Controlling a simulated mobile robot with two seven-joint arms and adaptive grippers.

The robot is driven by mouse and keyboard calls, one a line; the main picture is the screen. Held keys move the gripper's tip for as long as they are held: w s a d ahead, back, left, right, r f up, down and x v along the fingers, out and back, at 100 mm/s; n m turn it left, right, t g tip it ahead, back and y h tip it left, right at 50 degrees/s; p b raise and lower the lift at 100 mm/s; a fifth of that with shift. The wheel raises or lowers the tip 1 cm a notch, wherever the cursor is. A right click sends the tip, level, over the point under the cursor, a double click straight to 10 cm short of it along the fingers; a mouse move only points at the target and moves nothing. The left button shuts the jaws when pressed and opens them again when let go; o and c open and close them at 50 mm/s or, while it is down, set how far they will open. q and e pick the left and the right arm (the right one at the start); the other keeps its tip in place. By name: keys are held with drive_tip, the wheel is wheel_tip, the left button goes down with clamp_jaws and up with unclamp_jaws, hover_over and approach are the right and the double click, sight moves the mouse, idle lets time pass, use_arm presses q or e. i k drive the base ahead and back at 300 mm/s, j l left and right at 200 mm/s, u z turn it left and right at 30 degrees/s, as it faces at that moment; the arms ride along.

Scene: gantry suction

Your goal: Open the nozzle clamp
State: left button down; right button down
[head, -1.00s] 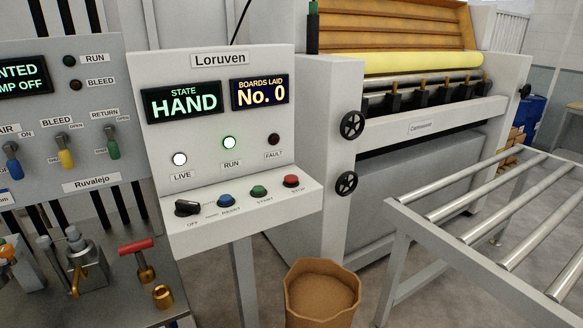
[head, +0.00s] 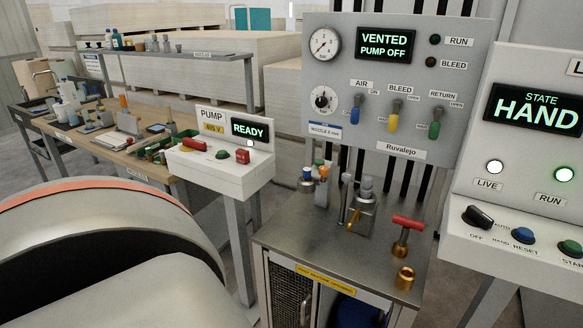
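On the steel-topped cabinet (head: 290,235) in the head view stands a small grey metal fixture (head: 363,205), which looks like the nozzle clamp. It has upright round parts and a brass-coloured piece at its front. A thin grey upright lever (head: 343,195) stands at its left. Whether the clamp is open or closed is too small to tell. To its right a brass fitting with a red T-handle (head: 408,222) stands on the same top. A hollow brass piece (head: 404,279) sits in front of that. Neither of my grippers is in view.
Above the cabinet, a grey panel (head: 465,75) carries a gauge, switches and a display reading "VENTED PUMP OFF". A "HAND" control console (head: 480,150) stands at right. A pump box (head: 215,175) reading "READY" stands left of the cabinet. A cluttered workbench (head: 135,170) lies behind it.

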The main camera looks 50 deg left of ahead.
sight(323, 170)
drive_tip(key=u, duration=1.4)
